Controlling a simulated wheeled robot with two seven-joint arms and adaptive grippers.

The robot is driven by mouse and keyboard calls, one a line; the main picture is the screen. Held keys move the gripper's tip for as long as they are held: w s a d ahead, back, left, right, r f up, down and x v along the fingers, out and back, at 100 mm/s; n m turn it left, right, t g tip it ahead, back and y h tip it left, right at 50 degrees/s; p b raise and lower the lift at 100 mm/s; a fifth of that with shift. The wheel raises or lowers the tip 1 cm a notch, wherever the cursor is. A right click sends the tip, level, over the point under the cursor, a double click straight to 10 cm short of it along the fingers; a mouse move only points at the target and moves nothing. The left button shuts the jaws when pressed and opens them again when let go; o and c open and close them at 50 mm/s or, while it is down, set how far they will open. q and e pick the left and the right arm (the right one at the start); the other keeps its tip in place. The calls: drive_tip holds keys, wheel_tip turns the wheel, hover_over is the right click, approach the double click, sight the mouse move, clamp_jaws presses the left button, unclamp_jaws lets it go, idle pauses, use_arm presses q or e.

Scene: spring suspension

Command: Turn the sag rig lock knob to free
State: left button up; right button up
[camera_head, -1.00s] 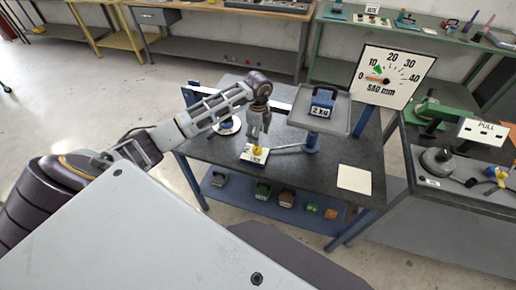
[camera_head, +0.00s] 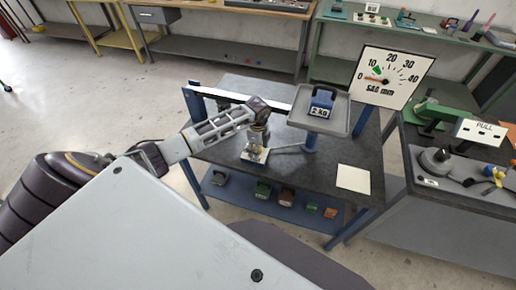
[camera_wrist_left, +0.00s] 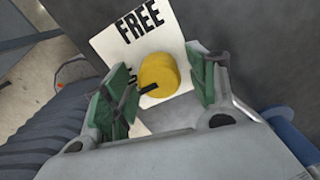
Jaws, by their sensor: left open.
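The yellow round lock knob (camera_wrist_left: 158,76) sits on a white plate (camera_wrist_left: 107,43) in the left wrist view. Its black pointer points to the lower left in that view, away from the printed word FREE (camera_wrist_left: 139,22). A second word on the plate is mostly hidden behind the knob and a finger. My left gripper (camera_wrist_left: 165,85) is open, with one green-padded finger on each side of the knob; I cannot tell if either touches it. In the head view my left gripper (camera_head: 255,150) points down over the plate and mostly hides the knob. My right gripper is not in view.
A blue 2 kg weight (camera_head: 321,102) stands on the grey tray (camera_head: 336,123) just right of my gripper. The sag gauge (camera_head: 392,76) stands behind it. A blank pale card (camera_head: 354,178) lies on the dark bench top (camera_head: 310,180). Several weights sit on the lower shelf (camera_head: 240,205).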

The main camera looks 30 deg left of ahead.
use_arm(q)
drive_tip(key=c, duration=1)
